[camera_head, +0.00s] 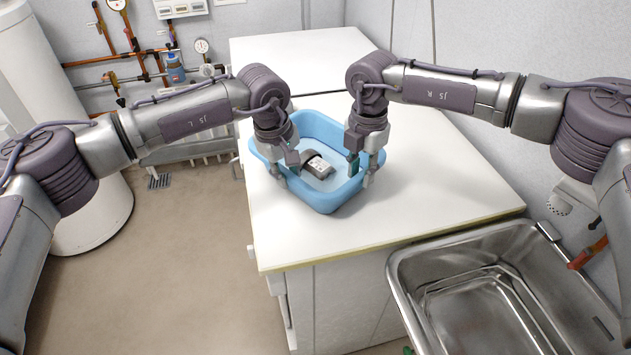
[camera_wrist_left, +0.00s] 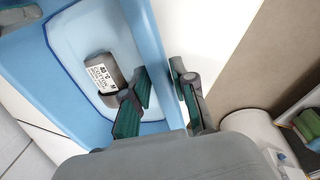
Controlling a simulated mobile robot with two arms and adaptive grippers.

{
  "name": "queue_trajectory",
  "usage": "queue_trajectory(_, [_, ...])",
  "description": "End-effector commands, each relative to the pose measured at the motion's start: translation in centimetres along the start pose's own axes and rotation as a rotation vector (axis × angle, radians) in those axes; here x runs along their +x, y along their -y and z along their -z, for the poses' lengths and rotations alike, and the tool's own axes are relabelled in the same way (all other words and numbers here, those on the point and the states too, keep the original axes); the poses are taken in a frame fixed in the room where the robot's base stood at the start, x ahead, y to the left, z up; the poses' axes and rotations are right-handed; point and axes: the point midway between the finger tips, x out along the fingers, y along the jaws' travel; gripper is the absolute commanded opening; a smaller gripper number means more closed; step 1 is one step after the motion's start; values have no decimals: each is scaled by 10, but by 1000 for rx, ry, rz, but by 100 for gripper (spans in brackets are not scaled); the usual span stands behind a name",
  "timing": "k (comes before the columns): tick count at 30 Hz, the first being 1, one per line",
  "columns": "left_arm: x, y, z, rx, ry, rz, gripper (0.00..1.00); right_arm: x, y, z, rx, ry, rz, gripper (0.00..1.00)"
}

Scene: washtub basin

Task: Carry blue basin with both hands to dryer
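The blue basin (camera_head: 331,200) stands on the white counter (camera_head: 424,200). A small dark item with a white label (camera_head: 318,165) lies inside it; it also shows in the left wrist view (camera_wrist_left: 102,76). My left gripper (camera_head: 285,168) straddles the basin's left wall. In the left wrist view, one finger is inside the basin (camera_wrist_left: 62,104) and one outside. My right gripper (camera_head: 361,171) straddles the right wall. The fingers are close to the walls, but I cannot tell whether they press on them. No dryer is recognisable.
A steel sink (camera_head: 405,270) stands at the front right, beside the counter. Copper pipes and gauges (camera_head: 201,47) are on the back wall, and a white cylinder (camera_head: 40,90) stands at the far left. The counter is clear right of the basin, and the floor (camera_head: 185,240) is open at left.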

Motion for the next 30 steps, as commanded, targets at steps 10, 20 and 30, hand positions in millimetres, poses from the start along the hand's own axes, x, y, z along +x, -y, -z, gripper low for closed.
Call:
queue_trajectory(10, [-2, -1, 0, -2, 1, -3, 43, -3, -1, 1, -2, -3, -4, 46])
queue_trajectory(20, [-45, -2, 0, -2, -1, -7, 43, -3, -1, 2, -2, -4, -4, 46])
queue_trajectory(30, [-109, -1, 0, -1, 0, -5, 43, -3, -1, 2, -2, -4, -4, 46])
